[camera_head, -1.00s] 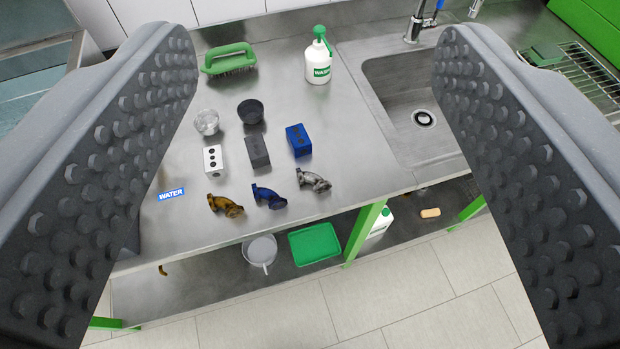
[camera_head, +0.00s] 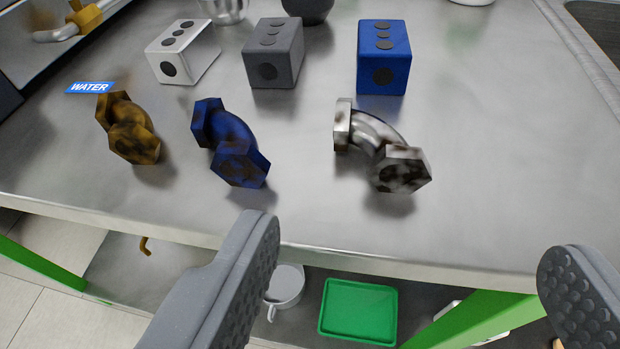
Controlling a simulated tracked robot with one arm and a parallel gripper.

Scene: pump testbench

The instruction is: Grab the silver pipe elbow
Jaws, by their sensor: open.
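The silver pipe elbow (camera_head: 379,144) lies on the steel table, right of the middle of the view, with rusty dark stains on it. My gripper (camera_head: 408,250) is open and empty. Its two fingers show at the bottom of the view, in front of the table's front edge. The silver elbow lies beyond the fingertips, roughly between them in the picture, and nothing touches it. A blue elbow (camera_head: 230,142) lies to its left, and a brass-brown elbow (camera_head: 128,128) lies farther left.
Behind the elbows stand a white block (camera_head: 183,52), a grey block (camera_head: 273,54) and a blue block (camera_head: 383,58). A WATER label (camera_head: 90,87) is at left. A lower shelf holds a green tray (camera_head: 358,311) and a pot (camera_head: 286,286). The table right of the silver elbow is clear.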

